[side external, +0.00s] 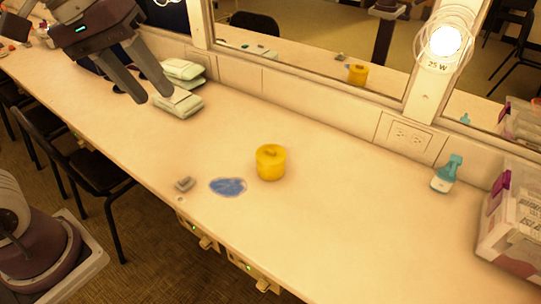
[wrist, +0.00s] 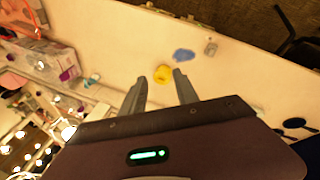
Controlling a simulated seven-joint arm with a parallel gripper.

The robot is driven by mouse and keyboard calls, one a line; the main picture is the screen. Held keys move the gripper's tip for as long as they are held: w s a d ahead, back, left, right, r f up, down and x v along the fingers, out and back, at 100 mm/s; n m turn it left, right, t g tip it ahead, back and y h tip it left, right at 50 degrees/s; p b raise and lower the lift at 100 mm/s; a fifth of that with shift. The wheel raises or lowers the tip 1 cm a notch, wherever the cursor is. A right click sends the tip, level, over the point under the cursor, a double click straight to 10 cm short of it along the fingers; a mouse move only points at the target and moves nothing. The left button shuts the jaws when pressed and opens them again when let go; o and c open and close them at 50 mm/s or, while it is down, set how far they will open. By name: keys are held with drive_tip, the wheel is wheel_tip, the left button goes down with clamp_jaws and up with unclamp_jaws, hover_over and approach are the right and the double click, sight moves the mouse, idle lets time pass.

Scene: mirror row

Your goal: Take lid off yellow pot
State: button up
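The yellow pot (side external: 270,163) stands upright on the long pale counter, near its middle, with its lid (side external: 270,151) on top. In the wrist view the yellow pot (wrist: 163,74) shows beyond my fingertips, small and at a distance. My gripper (side external: 152,84) is at the upper left in the side view, above the counter and well apart from the pot. In the wrist view my gripper (wrist: 159,76) has its two fingers spread with nothing between them.
A flat blue patch (side external: 228,187) and a small grey object (side external: 184,184) lie left of the pot. A teal-topped bottle (side external: 447,174) and a clear bin (side external: 515,225) stand at right. Mirrors line the back.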

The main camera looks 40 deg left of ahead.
drive_tip(key=w+f+n+g, duration=0.1)
drive_tip(key=w+f+n, duration=0.15)
drive_tip(key=w, duration=0.45)
drive_tip(key=w+f+n, duration=0.1)
drive_tip(key=w+n, duration=0.2)
drive_tip(key=w, duration=0.3)
drive_tip(key=n+g+y, duration=0.2)
drive_tip(key=n, duration=0.4)
approach(271, 149)
drive_tip(key=shift+w+a+f, duration=0.1)
drive_tip(key=shift+a+f, duration=0.1)
drive_tip(key=shift+a, duration=0.25)
drive_tip(key=shift+n+g, duration=0.25)
drive_tip(key=shift+g, duration=0.05)
drive_tip(key=f, duration=0.5)
drive_tip(key=d+f, duration=0.1)
drive_tip(key=f, duration=0.2)
drive_tip(key=shift+f, duration=0.15)
clamp_jaws()
